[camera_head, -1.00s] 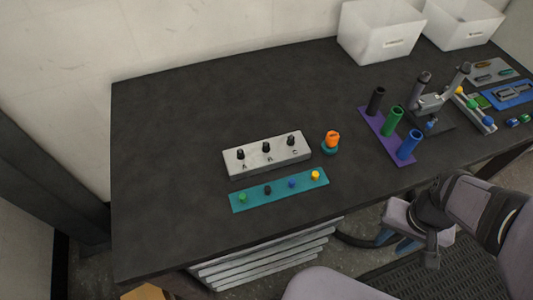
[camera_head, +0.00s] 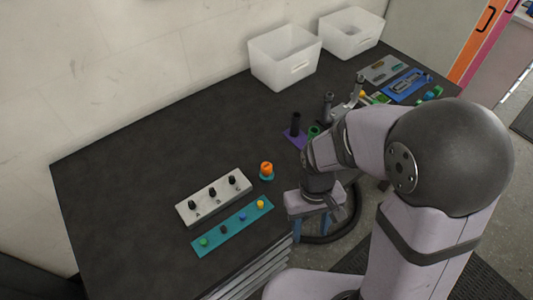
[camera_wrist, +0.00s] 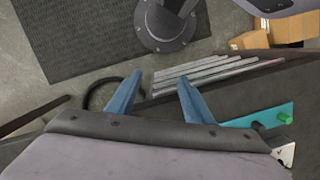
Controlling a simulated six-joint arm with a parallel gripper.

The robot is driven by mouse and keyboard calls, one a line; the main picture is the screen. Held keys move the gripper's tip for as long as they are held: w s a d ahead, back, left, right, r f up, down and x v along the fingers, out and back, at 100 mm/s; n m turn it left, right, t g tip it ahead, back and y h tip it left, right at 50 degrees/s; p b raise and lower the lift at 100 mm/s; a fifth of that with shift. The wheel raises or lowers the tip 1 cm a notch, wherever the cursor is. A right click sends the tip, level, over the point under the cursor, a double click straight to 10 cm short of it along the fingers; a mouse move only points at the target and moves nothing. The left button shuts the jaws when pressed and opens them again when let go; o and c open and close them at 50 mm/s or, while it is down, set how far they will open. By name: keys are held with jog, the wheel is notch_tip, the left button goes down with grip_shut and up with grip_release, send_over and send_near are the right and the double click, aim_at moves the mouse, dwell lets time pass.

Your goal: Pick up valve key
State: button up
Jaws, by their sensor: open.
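No part is labelled as the valve key. An orange knob-like piece (camera_head: 266,168) stands upright on a small round teal base on the dark table, and it may be the key. It is not in the wrist view. My gripper (camera_head: 312,230) is open and empty, its blue fingers pointing down at the table's front edge, to the right of and nearer than the orange piece. In the wrist view my gripper (camera_wrist: 160,76) has its fingers spread with only floor and metal slats behind them.
A grey block (camera_head: 203,207) with black knobs and a teal strip (camera_head: 215,238) with coloured pegs lie left of the orange piece. A purple rack (camera_head: 292,140) is partly hidden by my arm. White bins (camera_head: 270,72) stand behind. The table's left part is clear.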

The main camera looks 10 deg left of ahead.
aim_at(267, 166)
jog(key=shift+n, duration=0.8)
jog(key=w+a+r+p, duration=0.1)
jog(key=w+a, duration=0.1)
jog(key=w+a+r+p, duration=0.1)
jog(key=w+a, duration=0.1)
jog(key=w+a+r+p, duration=0.1)
jog(key=w+a, duration=0.1)
jog(key=a, duration=0.1)
jog(key=shift+r, duration=0.2)
jog(key=shift+t, duration=0.7)
jog(key=w+a, duration=0.1)
jog(key=w, duration=0.1)
jog(key=w+a, duration=0.1)
jog(key=w, duration=0.1)
jog(key=w+a, duration=0.2)
jog(key=shift+a+r, duration=0.1)
jog(key=shift+r, duration=0.25)
jog(key=shift+n+t+y, duration=0.4)
jog(key=shift+t+y, duration=0.1)
jog(key=w+a+r, duration=0.1)
jog(key=w+r, duration=0.1)
jog(key=w, duration=0.1)
jog(key=w+a+r, duration=0.1)
jog(key=w+r, duration=0.1)
jog(key=shift+a, duration=0.35)
jog(key=shift+s+d+f, duration=0.1)
jog(key=shift+s+d, duration=0.1)
jog(key=shift+s, duration=0.2)
